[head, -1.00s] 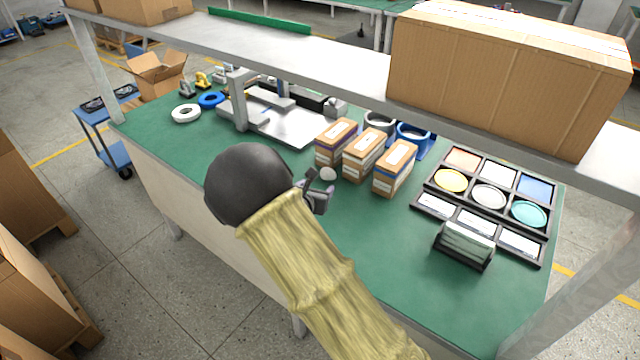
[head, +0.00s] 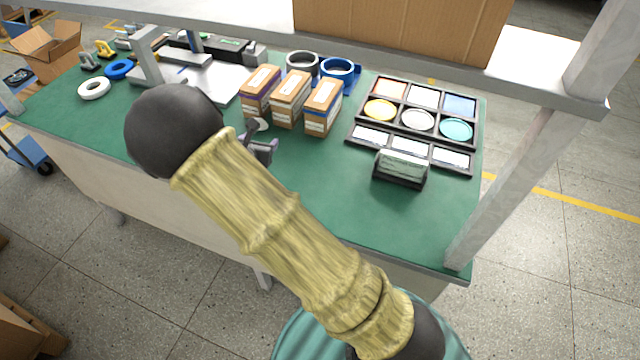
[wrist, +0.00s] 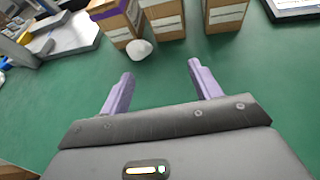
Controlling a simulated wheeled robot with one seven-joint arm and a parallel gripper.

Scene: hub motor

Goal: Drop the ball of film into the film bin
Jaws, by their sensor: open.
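The ball of film is a small whitish lump (wrist: 139,50) on the green bench top, against the foot of the purple-trimmed carton in the wrist view. In the head view it shows as a pale spot (head: 262,125) just beyond my gripper (head: 262,150). In the wrist view my gripper (wrist: 158,85) has its two lilac fingers spread apart with nothing between them. The ball lies ahead of the fingertips, slightly left of their middle, and apart from them. My arm hides part of the bench. I cannot make out a film bin in either view.
Three cartons (head: 290,99) stand in a row behind the ball. A black compartment tray (head: 412,122) and a clear-fronted holder (head: 401,168) are to the right. A metal shelf (head: 540,75) with a large box (head: 400,28) overhangs the bench. Bare green surface (head: 320,180) lies right of my gripper.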

